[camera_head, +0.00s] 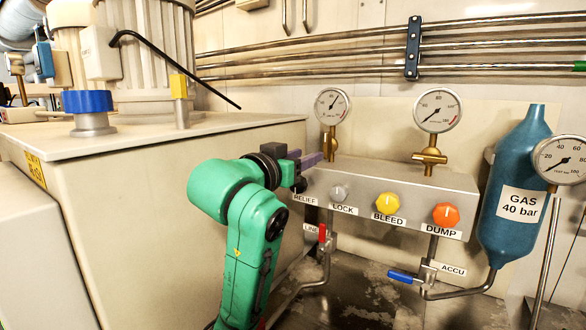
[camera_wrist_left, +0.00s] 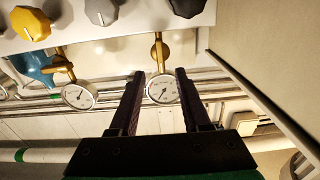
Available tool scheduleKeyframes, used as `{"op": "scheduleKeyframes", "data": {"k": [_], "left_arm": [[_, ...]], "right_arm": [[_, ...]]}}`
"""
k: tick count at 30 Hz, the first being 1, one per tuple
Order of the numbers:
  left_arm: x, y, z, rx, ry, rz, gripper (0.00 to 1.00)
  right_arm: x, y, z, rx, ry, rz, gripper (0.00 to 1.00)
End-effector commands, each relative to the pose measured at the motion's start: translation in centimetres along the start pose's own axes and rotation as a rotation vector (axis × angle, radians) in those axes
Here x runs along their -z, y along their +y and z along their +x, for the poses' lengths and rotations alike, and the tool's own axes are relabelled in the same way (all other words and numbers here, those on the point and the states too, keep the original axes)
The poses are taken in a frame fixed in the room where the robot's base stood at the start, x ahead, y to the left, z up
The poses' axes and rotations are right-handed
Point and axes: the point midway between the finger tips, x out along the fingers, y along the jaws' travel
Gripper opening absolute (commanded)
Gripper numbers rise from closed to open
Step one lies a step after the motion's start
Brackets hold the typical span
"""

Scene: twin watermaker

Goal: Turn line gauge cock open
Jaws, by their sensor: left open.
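The left gauge (camera_head: 332,105) stands on a brass cock (camera_head: 329,140) at the left end of the grey valve block. The gauge's lettering is too small to read. In the left wrist view, where things appear upside down, this gauge (camera_wrist_left: 163,90) and its brass cock (camera_wrist_left: 159,50) show between and just beyond my fingers. My left gripper (camera_head: 311,160) is open beside the cock, on its left; its fingers also show in the left wrist view (camera_wrist_left: 159,73). I see no contact with the cock. A second gauge (camera_head: 438,110) has its own brass cock (camera_head: 430,155). My right gripper is not in view.
The valve block (camera_head: 360,178) carries grey, yellow (camera_head: 387,203) and orange (camera_head: 446,215) knobs in front. A red-handled valve (camera_head: 322,234) and a blue-handled valve (camera_head: 405,276) sit below. A blue gas bottle (camera_head: 515,185) stands right, a large cabinet (camera_head: 150,220) left.

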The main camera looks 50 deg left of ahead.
Motion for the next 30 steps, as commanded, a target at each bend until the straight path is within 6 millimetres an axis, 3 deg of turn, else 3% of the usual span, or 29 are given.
{"op": "scheduleKeyframes", "data": {"k": [2, 4, 9, 30], "left_arm": [[-0.1, 0.0, -2.5, 0.001, 0.007, 0.002, 0.47], [-0.7, 0.1, -3.1, -0.002, 0.008, -0.002, 0.47], [-0.4, 0.0, -4.6, 0.000, 0.002, -0.001, 0.47], [0.0, 0.0, -4.8, 0.000, -0.001, -0.001, 0.47]], "right_arm": [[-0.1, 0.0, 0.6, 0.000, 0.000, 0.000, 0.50], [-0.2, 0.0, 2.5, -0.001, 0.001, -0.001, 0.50], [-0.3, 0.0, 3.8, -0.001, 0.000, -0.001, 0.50], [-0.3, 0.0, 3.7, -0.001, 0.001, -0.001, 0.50]]}}
